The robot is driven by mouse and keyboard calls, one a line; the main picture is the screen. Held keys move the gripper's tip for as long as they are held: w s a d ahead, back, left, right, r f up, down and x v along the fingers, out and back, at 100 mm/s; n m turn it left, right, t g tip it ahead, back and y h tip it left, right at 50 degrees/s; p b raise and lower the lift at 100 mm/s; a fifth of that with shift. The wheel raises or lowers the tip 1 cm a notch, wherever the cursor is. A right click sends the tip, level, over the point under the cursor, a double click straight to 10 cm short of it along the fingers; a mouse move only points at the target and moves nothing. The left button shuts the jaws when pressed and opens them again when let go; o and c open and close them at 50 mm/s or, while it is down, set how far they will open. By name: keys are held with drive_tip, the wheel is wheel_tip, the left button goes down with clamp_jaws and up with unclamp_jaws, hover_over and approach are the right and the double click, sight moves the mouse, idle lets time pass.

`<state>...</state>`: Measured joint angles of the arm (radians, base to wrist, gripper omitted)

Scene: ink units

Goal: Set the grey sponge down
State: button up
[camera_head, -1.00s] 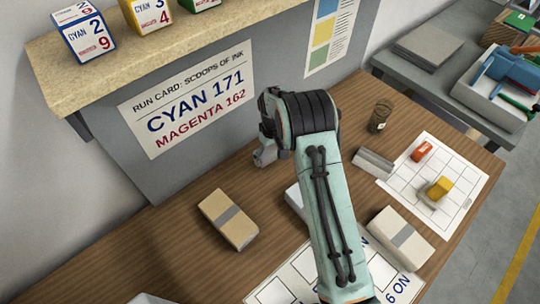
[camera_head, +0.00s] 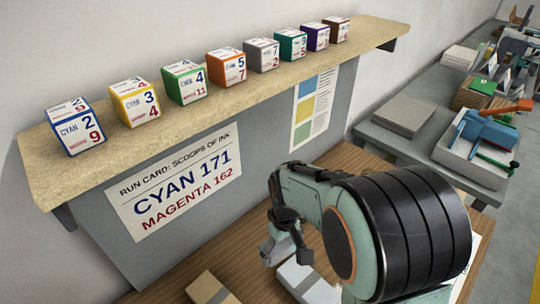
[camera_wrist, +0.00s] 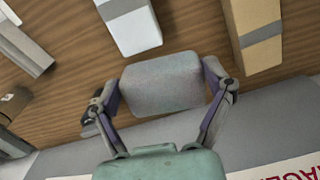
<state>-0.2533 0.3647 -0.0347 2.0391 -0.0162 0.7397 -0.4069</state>
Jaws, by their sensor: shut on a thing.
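The grey sponge (camera_wrist: 162,84) is a speckled, rounded block, held between the two fingers of my gripper (camera_wrist: 166,90) in the wrist view. The fingers press on its left and right ends. Wooden table shows beyond it, and the gap beneath it cannot be judged. In the head view my gripper (camera_head: 284,240) is over the table near the grey wall panel, partly hidden by my own arm. The sponge is hard to make out there.
A white box with a grey band (camera_wrist: 130,22) and a tan box with a grey band (camera_wrist: 255,35) lie on the table (camera_wrist: 190,30) near the sponge. The grey panel (camera_head: 105,245) stands behind. Several numbered cubes line the shelf (camera_head: 225,90) above.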

drive_tip(key=d+r+m, duration=0.3)
drive_tip(key=r, duration=0.4)
drive_tip(key=d+r+m, duration=0.4)
drive_tip(key=r, duration=0.3)
drive_tip(key=shift+w+d, duration=0.25)
drive_tip(key=shift+w, duration=0.05)
drive_tip(key=shift+w+m, duration=0.1)
drive_tip(key=shift+m, duration=0.2)
